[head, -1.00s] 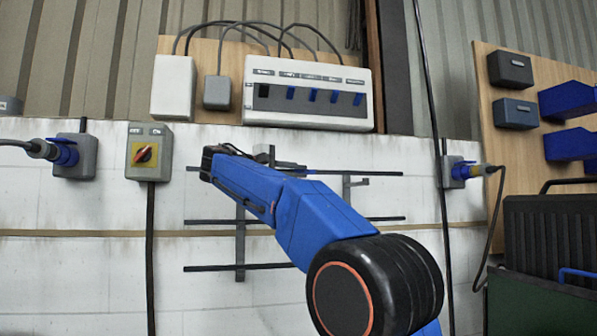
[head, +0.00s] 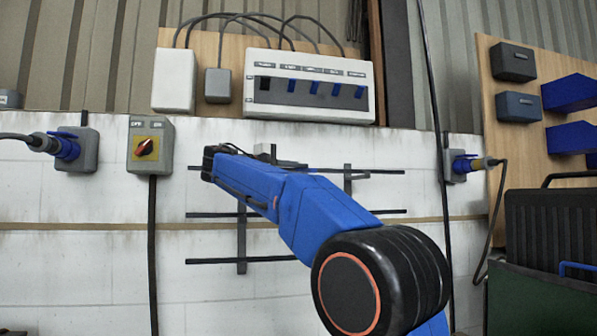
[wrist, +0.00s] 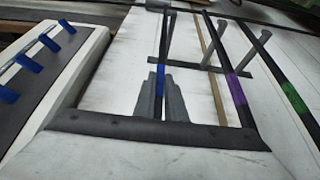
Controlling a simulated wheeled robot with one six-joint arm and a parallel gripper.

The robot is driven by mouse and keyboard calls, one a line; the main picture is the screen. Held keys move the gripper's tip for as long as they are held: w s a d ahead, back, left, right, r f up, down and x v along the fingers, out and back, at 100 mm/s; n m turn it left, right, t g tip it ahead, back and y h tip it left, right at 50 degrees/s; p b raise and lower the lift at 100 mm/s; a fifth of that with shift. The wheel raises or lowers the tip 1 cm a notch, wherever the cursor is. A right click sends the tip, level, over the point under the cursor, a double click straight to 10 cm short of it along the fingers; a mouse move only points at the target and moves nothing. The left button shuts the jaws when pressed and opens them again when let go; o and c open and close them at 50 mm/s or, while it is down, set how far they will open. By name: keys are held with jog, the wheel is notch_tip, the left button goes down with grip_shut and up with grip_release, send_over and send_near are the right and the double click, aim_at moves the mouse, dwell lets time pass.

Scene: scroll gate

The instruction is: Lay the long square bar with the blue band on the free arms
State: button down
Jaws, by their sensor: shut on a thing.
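The long dark bar with the blue band (wrist: 160,78) is between the grey fingers of my gripper (wrist: 163,98) in the wrist view, gripped beside the band. In the head view the bar (head: 385,171) runs level across the top of the wall rack, partly hidden behind my blue arm. The rack has two uprights; one (head: 241,240) shows at left. The bar is at the height of the top arms; I cannot tell whether it touches them. Bars with a purple band (wrist: 236,90) and a green band (wrist: 294,98) lie on the lower arms.
A white switch box (head: 310,87) sits above the rack. A red-knobbed switch (head: 148,146) is at left, and a plug socket (head: 457,166) and hanging cable are at right. The wall below the rack is clear.

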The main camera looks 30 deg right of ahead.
jog(key=shift+f, duration=0.1)
dwell(0.3)
jog(key=c, duration=1.7)
grip_release()
jog(key=shift+s, duration=0.1)
jog(key=shift+o, duration=0.9)
jog(key=shift+f, duration=0.1)
jog(key=s+a, duration=0.3)
jog(key=s, duration=0.9)
jog(key=shift+s+a, duration=0.2)
jog(key=shift+a, duration=0.1)
jog(key=shift+a, duration=0.1)
